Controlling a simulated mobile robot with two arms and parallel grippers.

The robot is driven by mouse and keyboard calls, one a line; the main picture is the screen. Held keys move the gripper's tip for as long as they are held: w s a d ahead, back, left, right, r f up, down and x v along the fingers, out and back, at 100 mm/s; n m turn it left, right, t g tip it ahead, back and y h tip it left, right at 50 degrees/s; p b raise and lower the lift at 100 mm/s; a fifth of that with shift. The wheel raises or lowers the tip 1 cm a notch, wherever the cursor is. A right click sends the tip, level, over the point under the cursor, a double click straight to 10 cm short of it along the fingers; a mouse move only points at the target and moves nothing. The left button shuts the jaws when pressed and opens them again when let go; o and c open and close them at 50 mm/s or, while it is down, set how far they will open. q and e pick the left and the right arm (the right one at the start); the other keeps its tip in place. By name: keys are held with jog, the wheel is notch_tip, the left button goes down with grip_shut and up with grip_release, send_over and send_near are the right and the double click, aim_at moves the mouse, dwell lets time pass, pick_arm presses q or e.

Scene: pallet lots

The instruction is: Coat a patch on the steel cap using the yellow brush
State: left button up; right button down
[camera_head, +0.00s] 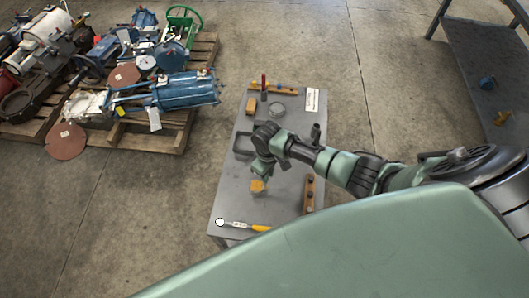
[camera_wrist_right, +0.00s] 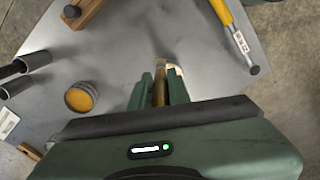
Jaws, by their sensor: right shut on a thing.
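My right gripper (camera_head: 262,170) is over the middle of the grey table. It is shut on a yellow-tan piece, which I take for the yellow brush (camera_head: 258,187). In the right wrist view the fingers (camera_wrist_right: 158,92) close on a thin brown piece (camera_wrist_right: 159,86) with a pale end, seen edge-on. I cannot tell whether it touches the table. A small round metal pot with orange-yellow on top (camera_wrist_right: 80,97) stands beside the gripper in the wrist view. My arm hides it in the head view.
A yellow-handled tool (camera_head: 260,228) lies at the table's near end. A wooden rack (camera_head: 309,195) is at the right edge. A wooden block (camera_head: 251,106) and an upright red item stand at the far end. Loaded pallets (camera_head: 150,130) are at the left, with bare floor between.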

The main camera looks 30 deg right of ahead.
jog(key=r+p, duration=0.3)
jog(key=r, duration=0.1)
jog(key=shift+w+a+r, duration=0.1)
jog(key=shift+w+a, duration=0.15)
notch_tip(320, 180, up, 2)
jog(key=shift+d+r+p, duration=0.1)
jog(key=shift+p, duration=0.95)
jog(key=shift+r+p, duration=0.45)
jog(key=shift+p, duration=0.05)
